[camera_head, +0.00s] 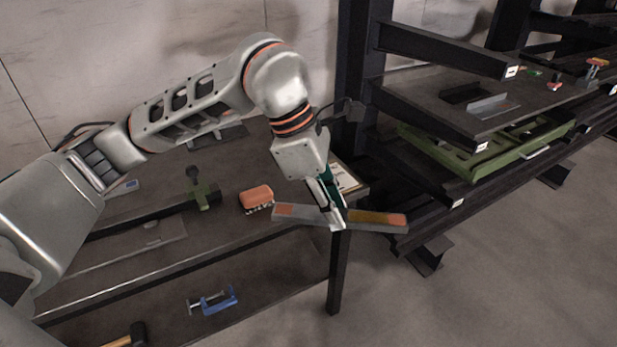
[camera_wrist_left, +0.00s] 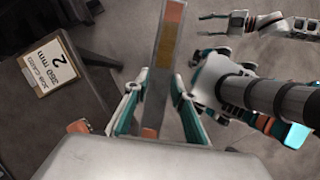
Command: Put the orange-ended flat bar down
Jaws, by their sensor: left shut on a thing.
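The orange-ended flat bar (camera_head: 378,219) is a grey strip with orange ends and a yellow-brown middle stretch. My left gripper (camera_head: 335,217) is shut on it near its middle. In the head view the bar crosses in front of the workbench's (camera_head: 225,238) right front corner, its right end over the gap towards the rack. In the wrist view the bar (camera_wrist_left: 164,55) runs lengthwise between the fingers of the left gripper (camera_wrist_left: 157,88), with floor behind its far part. My right gripper (camera_wrist_left: 212,27) seems to show at the top right there, too small to judge.
On the workbench lie an orange brush (camera_head: 257,198) and a green-and-black tool (camera_head: 202,190). A job card (camera_wrist_left: 50,65) lies near the bench's right end. A blue clamp (camera_head: 218,300) is on the lower shelf. A dark rack with a green tray (camera_head: 440,153) stands at right.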

